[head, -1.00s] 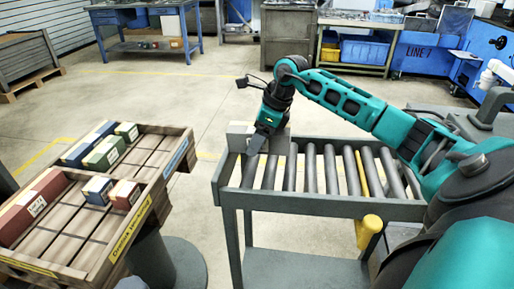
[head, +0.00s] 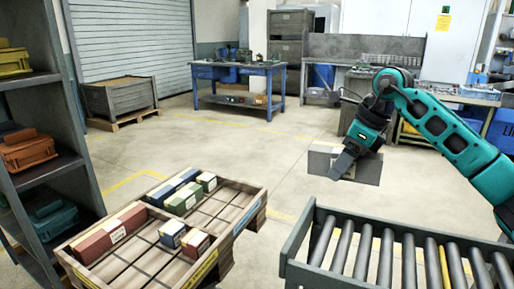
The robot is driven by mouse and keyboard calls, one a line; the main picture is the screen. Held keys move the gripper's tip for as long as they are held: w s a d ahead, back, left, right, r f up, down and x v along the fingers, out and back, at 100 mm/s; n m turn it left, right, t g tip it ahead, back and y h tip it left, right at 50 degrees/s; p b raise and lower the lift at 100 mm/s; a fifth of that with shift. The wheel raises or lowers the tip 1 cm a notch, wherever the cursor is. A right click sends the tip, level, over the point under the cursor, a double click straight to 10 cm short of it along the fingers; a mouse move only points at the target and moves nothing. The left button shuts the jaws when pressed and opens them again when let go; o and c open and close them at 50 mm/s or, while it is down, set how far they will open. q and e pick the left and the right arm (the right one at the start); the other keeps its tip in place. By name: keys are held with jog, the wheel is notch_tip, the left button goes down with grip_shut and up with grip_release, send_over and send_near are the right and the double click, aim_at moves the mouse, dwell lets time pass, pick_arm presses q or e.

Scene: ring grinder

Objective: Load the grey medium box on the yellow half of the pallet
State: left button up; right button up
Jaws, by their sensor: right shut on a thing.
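My right gripper (head: 342,167) is shut on the grey box (head: 370,170) and holds it in the air past the left end of the roller conveyor. The gripper's fingers hide part of the box. The wooden pallet (head: 235,198) stands to the left, apart from the box. Its near right side has a yellow label (head: 203,267), and its farther right side has a blue label (head: 246,217). My left gripper is not in view.
Red boxes (head: 108,232), green boxes (head: 187,200) and several blue-and-white ones stand on the pallet, with bare slats along its right. The roller conveyor (head: 398,265) is at the lower right. A shelf rack (head: 70,100) stands at the left. Floor shows between pallet and conveyor.

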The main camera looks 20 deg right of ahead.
jog(key=shift+a+r, duration=0.1)
jog(key=shift+w+a+n, duration=0.1)
jog(key=shift+a+n, duration=0.2)
jog(key=s+a+f+n+g+h+p, duration=0.1)
jog(key=s+a+f+n+g, duration=0.1)
jog(key=a+n, duration=0.5)
jog(key=s+a+f+n+g+h+p, duration=0.1)
jog(key=s+a+f+n+g, duration=0.2)
jog(key=a+n, duration=0.4)
jog(key=s+a+f+n+g+p, duration=0.1)
jog(key=s+a+f+n+g, duration=0.1)
jog(key=a+n, duration=0.5)
jog(key=shift+s+f+n+g+h, duration=0.35)
jog(key=shift+f+n, duration=0.75)
jog(key=shift+n, duration=2.3)
jog(key=shift+w, duration=0.15)
